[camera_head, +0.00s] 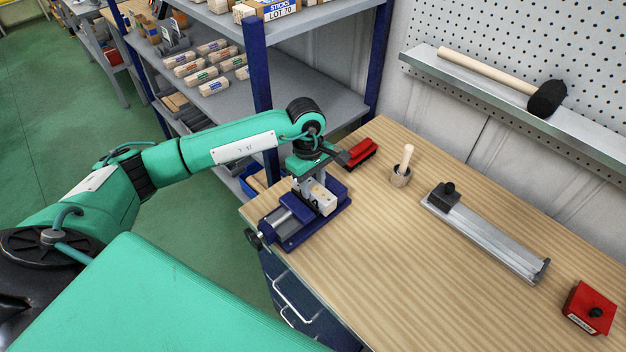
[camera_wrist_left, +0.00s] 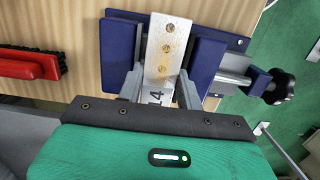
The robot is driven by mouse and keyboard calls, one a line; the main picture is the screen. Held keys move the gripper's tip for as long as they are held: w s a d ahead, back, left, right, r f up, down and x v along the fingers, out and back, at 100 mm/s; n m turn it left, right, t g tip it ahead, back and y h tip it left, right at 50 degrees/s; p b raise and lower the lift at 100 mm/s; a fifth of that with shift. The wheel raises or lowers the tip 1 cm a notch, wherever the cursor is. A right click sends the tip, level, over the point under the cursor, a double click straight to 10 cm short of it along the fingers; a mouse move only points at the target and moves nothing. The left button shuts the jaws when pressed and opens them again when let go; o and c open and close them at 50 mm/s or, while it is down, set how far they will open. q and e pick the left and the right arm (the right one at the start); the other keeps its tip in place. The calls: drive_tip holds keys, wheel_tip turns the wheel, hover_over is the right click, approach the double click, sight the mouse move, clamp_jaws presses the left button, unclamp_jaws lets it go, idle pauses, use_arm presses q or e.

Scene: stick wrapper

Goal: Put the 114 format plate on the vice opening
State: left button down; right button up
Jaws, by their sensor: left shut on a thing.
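The blue vice (camera_head: 289,236) stands at the left corner of the wooden bench, and its blue jaws also show in the left wrist view (camera_wrist_left: 207,68). The 114 format plate (camera_head: 323,199) is a pale metal block over the vice between its jaws. My left gripper (camera_wrist_left: 158,92) is shut on the near end of the plate, with a finger on each side. I cannot tell whether the plate touches the vice. My right gripper is out of view.
A red-and-black brush-like tool (camera_head: 361,153) lies close behind the vice. A wooden-handled tool in a small cup (camera_head: 402,170), a metal rail (camera_head: 487,235) and a red block (camera_head: 590,308) stand farther right. The middle of the bench is clear.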

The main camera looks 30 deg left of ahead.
use_arm(q)
drive_tip(key=shift+f, duration=0.1)
drive_tip(key=c, duration=1.4)
unclamp_jaws()
drive_tip(key=shift+b, duration=0.3)
drive_tip(key=o, duration=0.4)
drive_tip(key=shift+o, duration=0.4)
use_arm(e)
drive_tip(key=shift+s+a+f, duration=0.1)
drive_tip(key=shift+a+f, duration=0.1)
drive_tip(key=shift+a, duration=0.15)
